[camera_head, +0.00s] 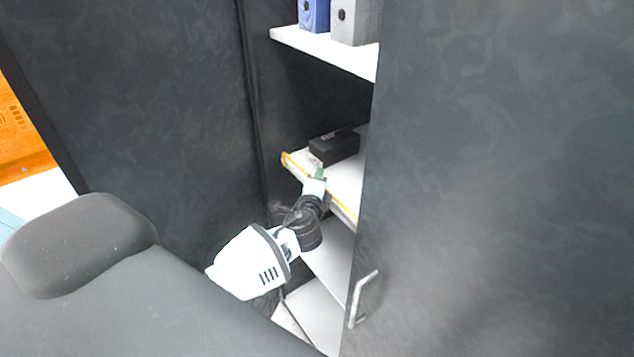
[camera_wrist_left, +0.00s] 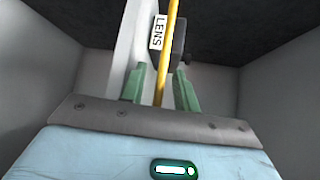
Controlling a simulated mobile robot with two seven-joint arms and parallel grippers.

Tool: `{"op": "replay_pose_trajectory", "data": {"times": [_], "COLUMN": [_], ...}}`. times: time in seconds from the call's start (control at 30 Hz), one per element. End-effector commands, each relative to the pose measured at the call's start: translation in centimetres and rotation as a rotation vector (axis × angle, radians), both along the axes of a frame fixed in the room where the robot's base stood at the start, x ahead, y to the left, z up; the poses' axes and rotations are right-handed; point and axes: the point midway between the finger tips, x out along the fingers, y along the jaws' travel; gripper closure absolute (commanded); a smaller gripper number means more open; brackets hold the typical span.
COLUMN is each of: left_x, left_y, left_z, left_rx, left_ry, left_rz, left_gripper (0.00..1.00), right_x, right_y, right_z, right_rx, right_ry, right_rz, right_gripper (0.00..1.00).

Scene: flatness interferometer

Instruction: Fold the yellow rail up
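The yellow rail (camera_head: 343,209) runs along the front edge of the middle shelf in the dark cabinet. In the left wrist view the rail (camera_wrist_left: 160,88) is a thin yellow bar passing between my green fingers. My left gripper (camera_head: 318,173) is at the shelf's front edge, over the middle of the rail. In the left wrist view the left gripper (camera_wrist_left: 160,88) is open, with a gap visible on each side of the rail. In the head view the gripper hides part of the rail. My right gripper is not in view.
A black box (camera_head: 336,146) stands on the middle shelf just behind the rail; its LENS label (camera_wrist_left: 159,32) shows in the wrist view. The upper shelf (camera_head: 320,50) holds blue and grey binders. A cabinet door with a handle (camera_head: 361,299) stands close on the right.

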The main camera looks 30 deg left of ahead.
Motion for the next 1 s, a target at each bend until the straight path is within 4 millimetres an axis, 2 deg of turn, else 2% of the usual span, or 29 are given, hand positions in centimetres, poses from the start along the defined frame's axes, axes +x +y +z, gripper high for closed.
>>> {"op": "replay_pose_trajectory", "data": {"times": [0.27,0.7,1.0], "left_x": [-1.2,-6.3,-7.1], "left_y": [-0.6,-2.7,-3.0], "left_z": [0.0,1.0,1.2], "left_rx": [-0.002,-0.002,0.000], "left_ry": [0.001,-0.001,0.000], "left_rz": [-0.002,-0.001,0.001], "left_gripper": [0.69,0.69,0.69], "right_x": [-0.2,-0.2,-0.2], "right_y": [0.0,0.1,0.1], "right_z": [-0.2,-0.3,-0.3], "right_rx": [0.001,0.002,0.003], "right_ry": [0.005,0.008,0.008], "right_rz": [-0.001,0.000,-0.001], "right_gripper": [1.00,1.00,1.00]}}
